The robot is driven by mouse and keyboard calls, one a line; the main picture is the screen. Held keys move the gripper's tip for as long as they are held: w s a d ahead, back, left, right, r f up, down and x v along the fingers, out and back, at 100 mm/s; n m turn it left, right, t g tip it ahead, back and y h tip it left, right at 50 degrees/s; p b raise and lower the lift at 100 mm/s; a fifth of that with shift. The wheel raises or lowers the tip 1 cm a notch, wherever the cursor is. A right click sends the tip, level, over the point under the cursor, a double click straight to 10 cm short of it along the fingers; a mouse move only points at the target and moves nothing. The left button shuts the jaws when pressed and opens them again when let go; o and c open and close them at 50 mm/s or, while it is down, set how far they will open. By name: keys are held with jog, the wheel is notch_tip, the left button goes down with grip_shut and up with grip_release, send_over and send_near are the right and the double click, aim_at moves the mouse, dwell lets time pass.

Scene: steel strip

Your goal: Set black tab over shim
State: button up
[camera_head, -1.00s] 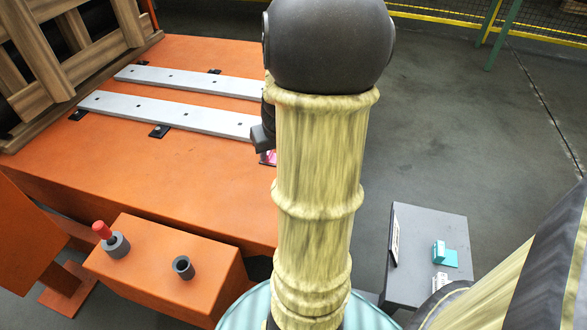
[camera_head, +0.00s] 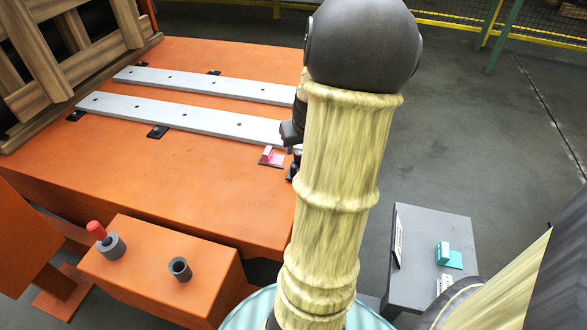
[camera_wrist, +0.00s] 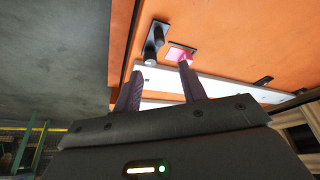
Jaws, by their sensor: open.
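A pink upright piece on a flat pink base with a dark edge (camera_head: 272,158) lies on the orange table beside the near steel strip's right end. I cannot tell whether it is the shim. In the wrist view the pink piece (camera_wrist: 180,51) is just beyond the tip of my right finger. A black fixture with two rounded posts (camera_wrist: 153,40) stands left of it, partly hidden by my arm in the head view (camera_head: 293,165). Small flat black tabs (camera_head: 158,131) show at the strip's edges.
Two pale steel strips (camera_head: 190,121) lie across the orange table (camera_head: 180,185). A wooden crate (camera_head: 80,40) stands at the back left. A grey box (camera_head: 420,250) with a teal piece (camera_head: 448,256) is at right.

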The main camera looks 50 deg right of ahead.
jog(key=b+x, duration=0.7)
jog(key=x, duration=0.7)
jog(key=shift+w+f, duration=0.15)
jog(key=shift+f, duration=0.05)
grip_shut()
